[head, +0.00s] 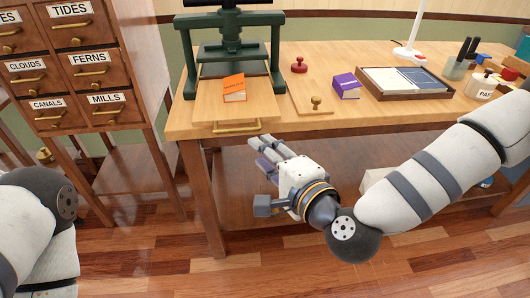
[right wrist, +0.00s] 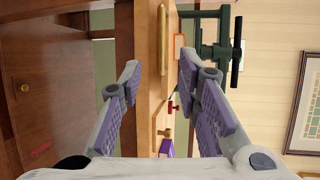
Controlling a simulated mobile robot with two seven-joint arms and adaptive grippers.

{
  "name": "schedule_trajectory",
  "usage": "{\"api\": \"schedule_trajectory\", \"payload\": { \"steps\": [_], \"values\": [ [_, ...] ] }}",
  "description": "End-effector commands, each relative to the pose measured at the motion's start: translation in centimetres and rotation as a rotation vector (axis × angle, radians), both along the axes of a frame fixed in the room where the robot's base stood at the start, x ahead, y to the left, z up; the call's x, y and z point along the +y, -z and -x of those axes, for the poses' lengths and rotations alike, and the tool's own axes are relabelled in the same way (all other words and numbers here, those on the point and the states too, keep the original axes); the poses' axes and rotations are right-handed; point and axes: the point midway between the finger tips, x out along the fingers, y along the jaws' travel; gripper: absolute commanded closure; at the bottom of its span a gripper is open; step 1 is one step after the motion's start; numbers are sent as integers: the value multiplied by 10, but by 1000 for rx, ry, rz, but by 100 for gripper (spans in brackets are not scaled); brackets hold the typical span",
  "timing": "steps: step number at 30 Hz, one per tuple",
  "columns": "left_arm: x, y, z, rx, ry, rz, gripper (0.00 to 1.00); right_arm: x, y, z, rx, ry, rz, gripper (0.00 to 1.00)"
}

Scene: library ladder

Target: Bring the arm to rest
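My right arm comes in from the right, and its gripper (head: 257,152) hangs in front of the wooden desk (head: 420,112), just below the front edge. In the right wrist view the gripper (right wrist: 159,75) has its two purple-padded fingers apart, with nothing held between them. The desk's front edge and a brass handle (right wrist: 162,45) show beyond the gap. My left arm shows only as a link at the lower left of the head view; its gripper is out of the picture.
A card-drawer cabinet (head: 91,44) stands left. Floor space in front is open.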

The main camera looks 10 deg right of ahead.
Motion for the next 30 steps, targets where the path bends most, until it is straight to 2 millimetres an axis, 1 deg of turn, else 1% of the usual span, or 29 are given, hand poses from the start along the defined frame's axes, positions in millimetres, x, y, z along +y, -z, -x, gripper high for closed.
{"api": "schedule_trajectory", "payload": {
  "steps": [5,7,8,11,12,13,14,15,17,18,20,21,24,27,30],
  "values": [
    [0,0,0,0,0,0,60,1,1,1,3,-3,3,69],
    [0,-2,-1,-5,0,0,60,4,14,10,33,-30,41,69],
    [0,-3,-3,-9,0,1,60,6,26,18,58,-53,76,69],
    [0,-9,-9,-29,-1,0,60,10,85,70,197,-188,262,69],
    [0,-13,-12,-39,-1,0,60,8,112,99,266,-262,354,69],
    [0,-15,-14,-46,-1,0,60,4,132,122,317,-320,422,69],
    [0,-17,-16,-53,-2,1,60,-2,150,145,367,-380,490,69],
    [0,-20,-19,-63,-2,0,60,-12,171,178,434,-460,577,69],
    [0,-24,-23,-78,-2,1,60,-33,197,228,533,-587,703,69],
    [0,-27,-26,-88,-2,0,60,-50,209,261,598,-672,783,69],
    [0,-31,-30,-102,-2,1,60,-78,221,306,690,-796,889,69],
    [0,-33,-32,-111,-3,0,60,-97,225,333,746,-872,949,69],
    [0,-38,-37,-127,-3,0,60,-137,226,383,857,-1025,1061,69],
    [0,-40,-39,-134,-3,1,60,-162,222,410,924,-1116,1118,69],
    [0,-40,-39,-134,-3,1,60,-171,221,420,948,-1147,1135,69]
  ]
}}
